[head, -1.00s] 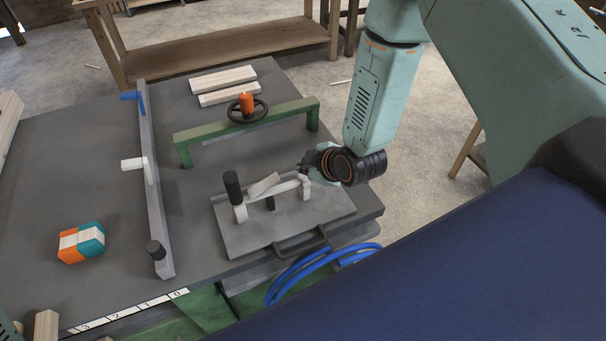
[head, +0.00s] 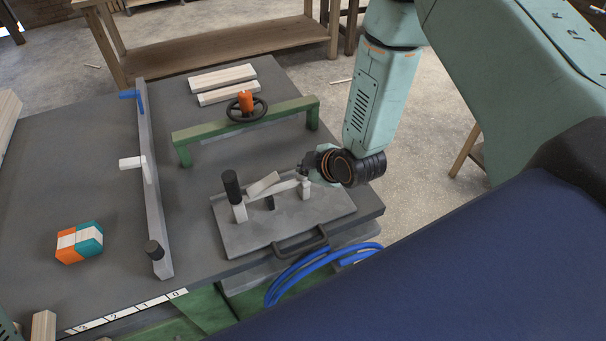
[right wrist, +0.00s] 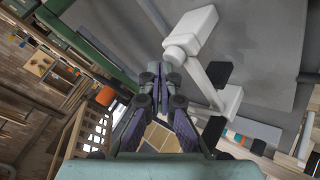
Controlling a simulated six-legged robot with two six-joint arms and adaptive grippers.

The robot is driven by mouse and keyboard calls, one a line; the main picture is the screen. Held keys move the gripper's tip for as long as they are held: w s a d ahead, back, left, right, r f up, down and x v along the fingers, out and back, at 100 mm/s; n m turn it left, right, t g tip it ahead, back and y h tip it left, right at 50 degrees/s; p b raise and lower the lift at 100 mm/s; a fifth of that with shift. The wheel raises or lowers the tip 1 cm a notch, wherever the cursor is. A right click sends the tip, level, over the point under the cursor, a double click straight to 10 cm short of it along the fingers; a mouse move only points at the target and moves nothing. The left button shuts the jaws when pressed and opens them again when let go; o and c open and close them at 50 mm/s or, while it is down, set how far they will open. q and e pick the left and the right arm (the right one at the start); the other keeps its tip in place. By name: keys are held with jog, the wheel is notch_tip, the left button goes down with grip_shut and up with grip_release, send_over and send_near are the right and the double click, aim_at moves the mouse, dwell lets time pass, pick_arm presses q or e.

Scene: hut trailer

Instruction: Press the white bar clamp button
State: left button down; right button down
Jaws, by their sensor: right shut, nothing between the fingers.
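A white bar clamp (head: 286,187) stands on a grey plate (head: 250,235) at the near right of the table. It has a slim white bar between a post with a black knob (head: 231,184) and a white end post (head: 305,190). My right gripper (head: 304,167) is shut and empty, just above that end post. In the right wrist view the shut fingertips (right wrist: 172,72) are close to the clamp's white rounded end (right wrist: 178,52); I cannot tell whether they touch it. My left gripper is not in view.
A grey rail (head: 152,200) with a white knob (head: 131,163) crosses the table on the left. A green beam (head: 280,116) with a wheel (head: 247,112) stands behind the plate. An orange, white and teal block (head: 80,242) lies left. Blue hoses (head: 320,262) hang at the front.

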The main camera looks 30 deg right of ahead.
aim_at(305, 177)
jog(key=shift+r, duration=0.1)
jog(key=shift+f, duration=0.5)
dwell(0.6)
jog(key=shift+r, duration=0.15)
jog(key=shift+s+r+p, duration=0.1)
jog(key=shift+r+p, duration=0.55)
jog(key=shift+r, duration=0.15)
jog(key=shift+r, duration=0.1)
jog(key=shift+r+p, duration=0.6)
jog(key=shift+p, duration=0.1)
notch_tip(305, 177, up, 4)
jog(key=p, duration=0.3)
jog(key=shift+f, duration=0.2)
